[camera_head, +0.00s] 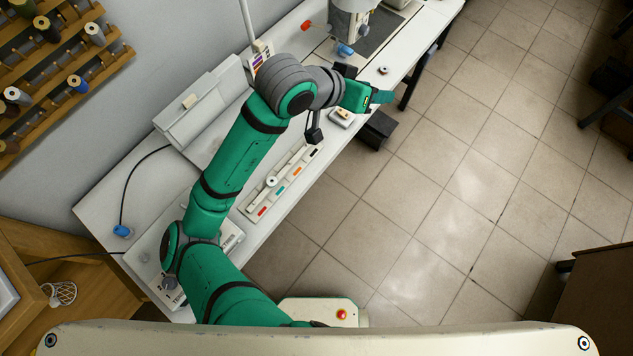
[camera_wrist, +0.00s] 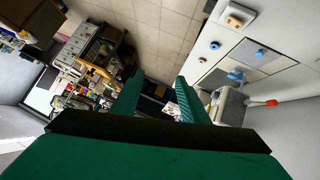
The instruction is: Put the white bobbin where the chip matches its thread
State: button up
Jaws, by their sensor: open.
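A long white tray (camera_head: 247,207) lies along the table's front edge in the head view. It carries a row of coloured chips: red (camera_head: 262,211), teal (camera_head: 282,189), orange (camera_head: 297,170) and a dark one (camera_head: 312,153). A small white round piece with a dark centre (camera_head: 271,181), which looks like a bobbin, sits beside the chips. Another small bobbin-like piece (camera_head: 383,70) lies further along the table, its thread colour unclear. My gripper (camera_head: 384,97) is beyond the tray, near the table's front edge. Its fingers (camera_wrist: 158,88) are apart and empty in the wrist view.
A sewing machine (camera_head: 352,18) stands at the far end, with a blue piece (camera_head: 345,50) near it. A white pad with a tan piece (camera_head: 342,114) lies near my gripper. A spool rack (camera_head: 45,60) hangs on the wall.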

jog(key=w+d+r+n+t+h, duration=0.3)
jog(key=d+r+t+h, duration=0.15)
jog(key=d+r, duration=0.3)
jog(key=s+a+f+n+t+y, duration=0.4)
jog(key=s+a+f+n+y, duration=0.15)
jog(key=f, duration=0.35)
jog(key=s+a+f+n+t+y, duration=0.35)
jog(key=s+f+n+y, duration=0.2)
jog(key=f, duration=0.25)
jog(key=s+a+f+m+g, duration=0.1)
jog(key=s+a+f+m, duration=0.1)
jog(key=s, duration=0.6)
jog(key=s+a+f+m+y, duration=0.1)
jog(key=s+a+f+m, duration=0.1)
jog(key=s, duration=0.6)
jog(key=s+a+f+m+g+y, duration=0.1)
jog(key=s+a+f+m, duration=0.1)
jog(key=s+a, duration=0.4)
jog(key=shift+s+f+m+g, duration=0.35)
jog(key=shift+s+m, duration=0.35)
jog(key=shift+s, duration=0.4)
